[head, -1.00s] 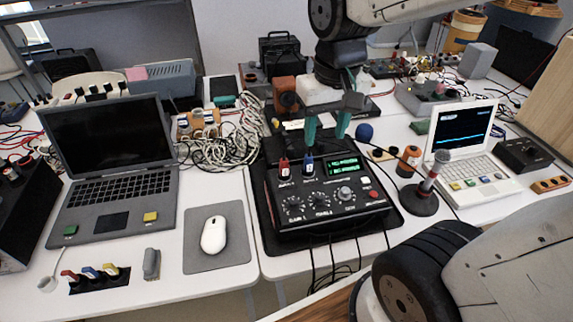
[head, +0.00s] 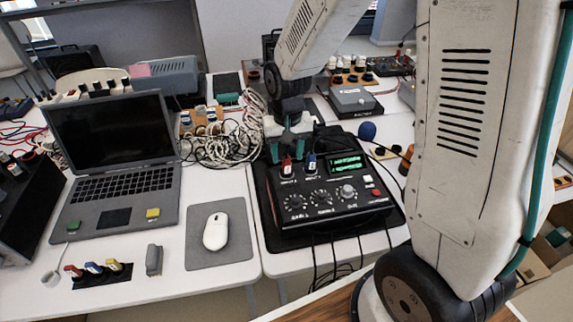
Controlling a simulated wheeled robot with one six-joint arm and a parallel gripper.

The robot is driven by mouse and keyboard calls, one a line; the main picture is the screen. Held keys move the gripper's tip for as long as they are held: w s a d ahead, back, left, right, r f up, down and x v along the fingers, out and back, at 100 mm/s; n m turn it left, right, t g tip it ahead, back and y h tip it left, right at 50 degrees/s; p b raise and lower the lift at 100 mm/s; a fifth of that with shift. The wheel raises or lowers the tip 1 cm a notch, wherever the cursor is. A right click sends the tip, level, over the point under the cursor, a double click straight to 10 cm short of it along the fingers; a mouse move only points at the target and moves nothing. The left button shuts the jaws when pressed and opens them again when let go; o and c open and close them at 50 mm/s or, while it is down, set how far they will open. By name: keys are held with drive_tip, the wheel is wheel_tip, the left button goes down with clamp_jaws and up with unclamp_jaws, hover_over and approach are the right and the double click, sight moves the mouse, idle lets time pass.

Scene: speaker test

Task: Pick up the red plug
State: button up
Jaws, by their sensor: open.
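A red plug (head: 286,168) stands upright at the back left of the black control box (head: 320,215). A blue plug (head: 311,164) stands just to its right. My gripper (head: 290,156) is open, with teal fingers pointing down at the red plug, one finger to its left and one towards its right. I cannot tell whether the fingers touch it. Another red plug (head: 73,271) lies at the front left, in a dark holder with a blue plug (head: 93,268) and a yellow plug (head: 112,264).
A dark laptop (head: 113,190) and a white mouse (head: 215,231) on a grey mat lie to the left. Tangled white cables (head: 215,148) lie behind, left of the gripper. A blue ball-shaped object (head: 367,131) stands behind the box. My own arm hides the right side.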

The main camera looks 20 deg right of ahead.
sight(287, 157)
drive_tip(key=shift+w+f, duration=0.1)
drive_tip(key=shift+f, duration=1.4)
clamp_jaws()
drive_tip(key=shift+r, duration=0.1)
